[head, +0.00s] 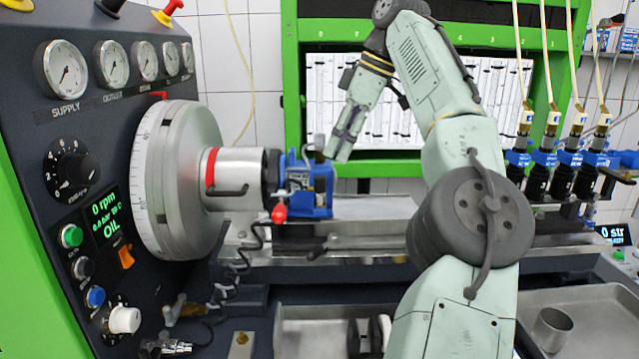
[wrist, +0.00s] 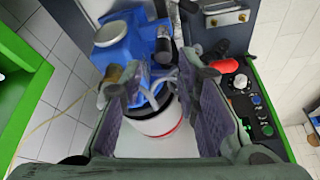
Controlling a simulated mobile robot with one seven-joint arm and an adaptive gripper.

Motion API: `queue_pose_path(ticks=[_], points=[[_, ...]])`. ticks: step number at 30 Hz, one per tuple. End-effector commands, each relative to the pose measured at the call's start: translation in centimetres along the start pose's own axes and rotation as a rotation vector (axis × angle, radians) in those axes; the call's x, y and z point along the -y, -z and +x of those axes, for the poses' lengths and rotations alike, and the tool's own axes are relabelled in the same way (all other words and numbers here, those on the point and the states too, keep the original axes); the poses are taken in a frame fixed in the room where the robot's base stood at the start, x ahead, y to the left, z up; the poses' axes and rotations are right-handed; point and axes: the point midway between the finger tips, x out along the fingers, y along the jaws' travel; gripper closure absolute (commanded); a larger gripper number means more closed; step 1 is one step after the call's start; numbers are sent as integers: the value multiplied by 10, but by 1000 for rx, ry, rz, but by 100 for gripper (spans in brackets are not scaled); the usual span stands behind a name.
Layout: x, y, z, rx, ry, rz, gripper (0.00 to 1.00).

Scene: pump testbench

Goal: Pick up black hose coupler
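My gripper (head: 338,150) is just above and to the right of the blue pump (head: 318,190) in the head view. In the wrist view my gripper (wrist: 167,82) has its two fingers wide apart, with nothing between them. The blue pump (wrist: 125,38) and a silver cylinder with a red ring (wrist: 160,122) show beyond and between the fingers. I cannot single out the black hose coupler for sure. Dark fittings with white rings (head: 366,338) at the bottom of the head view, partly behind my arm, may include it.
A large silver flywheel (head: 165,185) and gauge panel (head: 70,110) stand at left. A metal tray (head: 590,300) with a steel cup (head: 552,328) is at right. Injectors with hoses (head: 540,170) hang at right. A green frame (head: 292,80) rises behind my arm.

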Motion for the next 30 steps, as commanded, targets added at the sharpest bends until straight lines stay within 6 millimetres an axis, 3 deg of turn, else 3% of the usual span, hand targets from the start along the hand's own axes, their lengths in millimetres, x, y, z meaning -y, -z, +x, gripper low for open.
queue_pose_path(ticks=[9,16,25,30], points=[[0,0,38,-3,-1,-3,71],[0,1,51,-4,-6,0,71],[3,5,90,-1,-8,1,71],[3,5,99,-4,-7,1,71]])
